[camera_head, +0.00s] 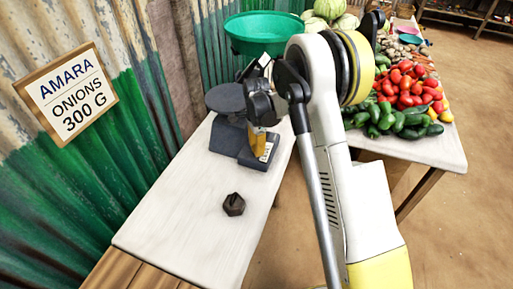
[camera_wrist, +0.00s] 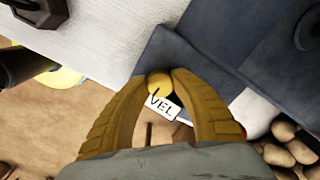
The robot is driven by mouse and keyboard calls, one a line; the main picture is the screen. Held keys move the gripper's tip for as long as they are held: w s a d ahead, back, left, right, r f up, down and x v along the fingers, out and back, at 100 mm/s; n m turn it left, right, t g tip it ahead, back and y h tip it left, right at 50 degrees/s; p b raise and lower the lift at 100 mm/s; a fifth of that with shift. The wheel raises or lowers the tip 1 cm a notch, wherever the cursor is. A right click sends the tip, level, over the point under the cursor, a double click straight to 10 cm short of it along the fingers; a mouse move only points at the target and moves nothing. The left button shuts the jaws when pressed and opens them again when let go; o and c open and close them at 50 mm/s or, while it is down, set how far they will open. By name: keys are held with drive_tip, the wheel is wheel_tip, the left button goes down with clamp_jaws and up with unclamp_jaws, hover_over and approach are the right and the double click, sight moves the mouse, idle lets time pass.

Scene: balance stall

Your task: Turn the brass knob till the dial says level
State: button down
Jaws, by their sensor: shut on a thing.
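The balance scale has a dark blue-grey base (camera_head: 228,138) and stands on the white table. In the wrist view its base (camera_wrist: 200,72) lies beyond the fingertips. The brass knob (camera_wrist: 159,81) is a small yellow round piece at the scale's edge. My gripper (camera_wrist: 160,76) is shut on it, one finger on each side. A white label (camera_wrist: 164,105) beside the knob shows "VEL"; its left part is cut off from view. My gripper also shows in the head view (camera_head: 257,140), reaching down at the scale's front. There the knob is hidden and the small label is unreadable.
A dark weight (camera_head: 234,205) sits on the white table (camera_head: 185,225) in front of the scale. A round grey plate (camera_head: 226,97) and a green basin (camera_head: 262,33) are at the scale. Vegetables crowd the right table. A sign (camera_head: 68,92) reads "AMARA ONIONS 300 G".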

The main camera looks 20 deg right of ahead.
drive_tip(key=c, duration=1)
unclamp_jaws()
wheel_tip(320, 180, up, 12)
drive_tip(key=s+r+n+t, duration=0.4)
drive_tip(key=s+r+n, duration=0.5)
drive_tip(key=s+r, duration=0.55)
drive_tip(key=s+f+n+t, duration=0.2)
drive_tip(key=s+n, duration=0.6)
drive_tip(key=s, duration=0.7)
drive_tip(key=shift+s+f+t, duration=0.2)
drive_tip(key=shift+f+t, duration=0.15)
drive_tip(key=shift+t, duration=0.25)
